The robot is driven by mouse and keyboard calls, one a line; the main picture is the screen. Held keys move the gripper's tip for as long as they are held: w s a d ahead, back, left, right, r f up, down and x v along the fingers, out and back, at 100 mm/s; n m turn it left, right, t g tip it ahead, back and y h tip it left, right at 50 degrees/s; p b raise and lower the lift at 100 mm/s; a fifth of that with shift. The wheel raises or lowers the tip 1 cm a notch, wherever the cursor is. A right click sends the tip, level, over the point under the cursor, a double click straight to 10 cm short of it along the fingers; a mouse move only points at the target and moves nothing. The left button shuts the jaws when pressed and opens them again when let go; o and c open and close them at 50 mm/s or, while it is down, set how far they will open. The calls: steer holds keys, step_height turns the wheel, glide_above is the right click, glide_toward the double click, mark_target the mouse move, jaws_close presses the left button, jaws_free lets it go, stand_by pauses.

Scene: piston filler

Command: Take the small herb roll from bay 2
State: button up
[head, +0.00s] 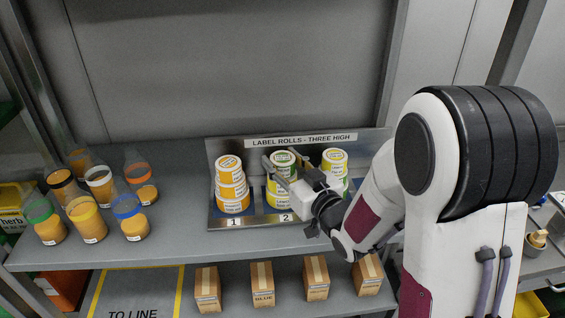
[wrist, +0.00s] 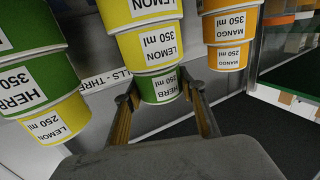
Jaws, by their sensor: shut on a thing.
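The small herb roll (head: 283,158), with a green and white label, is at the top of the bay 2 stack in the head view. In the wrist view, which is upside down, its green label (wrist: 157,86) reads herb 250 ml. My gripper (head: 285,166) is shut on this roll, with one finger on each side of it. The roll sits against the larger yellow lemon 350 ml roll (wrist: 150,46) below it; I cannot tell whether they still touch. The bay 2 number plate (head: 285,217) shows under the stack.
Bay 1 (head: 231,190) holds a mango stack to the left. Another stack (head: 335,160) stands close on the right, partly behind my arm, with a small lemon roll (wrist: 55,120) on top. Jars (head: 85,218) stand far left. Small boxes (head: 263,284) line the lower shelf.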

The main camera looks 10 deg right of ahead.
mark_target(282, 158)
steer(key=shift+r, duration=4.9)
steer(key=shift+a, duration=0.1)
